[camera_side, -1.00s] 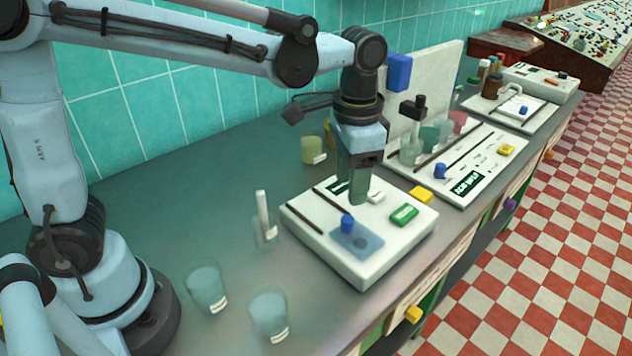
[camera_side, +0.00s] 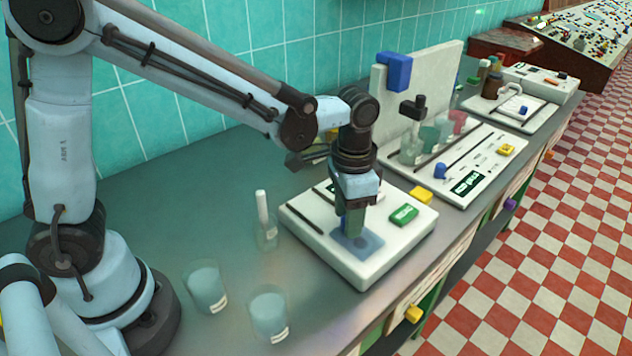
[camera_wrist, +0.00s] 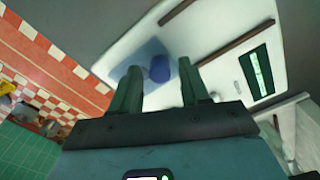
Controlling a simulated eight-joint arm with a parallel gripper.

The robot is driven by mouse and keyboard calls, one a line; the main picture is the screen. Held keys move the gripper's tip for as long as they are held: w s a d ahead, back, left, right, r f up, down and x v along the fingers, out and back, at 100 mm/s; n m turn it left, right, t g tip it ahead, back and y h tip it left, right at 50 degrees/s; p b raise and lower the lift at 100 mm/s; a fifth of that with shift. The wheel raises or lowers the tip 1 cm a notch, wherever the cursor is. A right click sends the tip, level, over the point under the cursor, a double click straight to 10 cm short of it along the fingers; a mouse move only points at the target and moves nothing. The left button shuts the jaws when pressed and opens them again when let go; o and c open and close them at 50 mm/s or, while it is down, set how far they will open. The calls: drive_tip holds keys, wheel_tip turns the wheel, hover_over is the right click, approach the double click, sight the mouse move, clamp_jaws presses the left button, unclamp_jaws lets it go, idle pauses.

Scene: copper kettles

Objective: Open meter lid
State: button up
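The meter is a white box (camera_side: 388,268) on the bench, with a bluish translucent lid (camera_side: 372,243) set in its front top. My gripper (camera_side: 351,228) points down just over the lid. In the wrist view my gripper (camera_wrist: 160,76) has its two green fingers apart, one on each side of the knob. I cannot tell whether either finger touches it. The lid lies flat on the meter.
Glass beakers (camera_side: 205,288) (camera_side: 269,313) and a tube holder (camera_side: 266,232) stand to the left. Another white panel with glassware (camera_side: 465,160) stands behind.

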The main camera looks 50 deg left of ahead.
clamp_jaws()
drive_tip(key=a, duration=0.9)
drive_tip(key=shift+a, duration=0.35)
drive_tip(key=shift+o, duration=0.9)
unclamp_jaws()
wheel_tip(320, 180, up, 12)
drive_tip(key=shift+s+r, duration=0.1)
